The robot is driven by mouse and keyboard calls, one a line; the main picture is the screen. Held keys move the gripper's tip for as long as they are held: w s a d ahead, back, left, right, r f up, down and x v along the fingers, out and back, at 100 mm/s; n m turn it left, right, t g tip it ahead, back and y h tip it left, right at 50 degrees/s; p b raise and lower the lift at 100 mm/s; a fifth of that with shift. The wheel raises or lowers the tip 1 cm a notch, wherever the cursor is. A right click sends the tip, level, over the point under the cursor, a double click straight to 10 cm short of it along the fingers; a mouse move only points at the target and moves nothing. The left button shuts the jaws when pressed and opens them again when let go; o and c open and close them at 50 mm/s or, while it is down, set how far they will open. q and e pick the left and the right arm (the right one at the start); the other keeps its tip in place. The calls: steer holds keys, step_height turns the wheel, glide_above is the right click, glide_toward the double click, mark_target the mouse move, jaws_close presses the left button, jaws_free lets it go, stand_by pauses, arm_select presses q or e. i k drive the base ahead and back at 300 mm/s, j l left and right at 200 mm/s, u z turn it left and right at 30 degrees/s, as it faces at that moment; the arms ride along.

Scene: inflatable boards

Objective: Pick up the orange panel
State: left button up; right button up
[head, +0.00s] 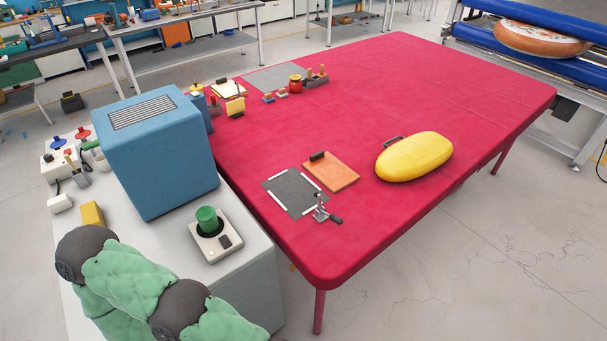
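The orange panel (333,173) lies flat on the red table (370,110), towards its near side. A dark block-shaped handle (318,156) stands at its upper left edge. The panel lies between a grey plate with white edge strips (294,192) on its left and a yellow oval inflatable (414,157) on its right. A green padded arm of mine enters at the bottom left, but its gripper is out of the picture. My other gripper is not in view either. Nothing touches the panel from above.
A metal toggle clamp (323,211) sits at the grey plate's near corner. A blue box (156,150) and a scale-like device with a green knob (211,229) stand on the white cabinet (248,268) at left. Small tools (296,84) lie at the table's far left. The table's right half is clear.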

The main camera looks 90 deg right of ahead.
mark_target(331, 172)
steer(key=i+z, duration=0.1)
steer(key=z, duration=0.3)
steer(key=j+z, duration=0.15)
steer(key=z, duration=0.25)
steer(key=i+j+z, duration=0.1)
steer(key=z, duration=0.3)
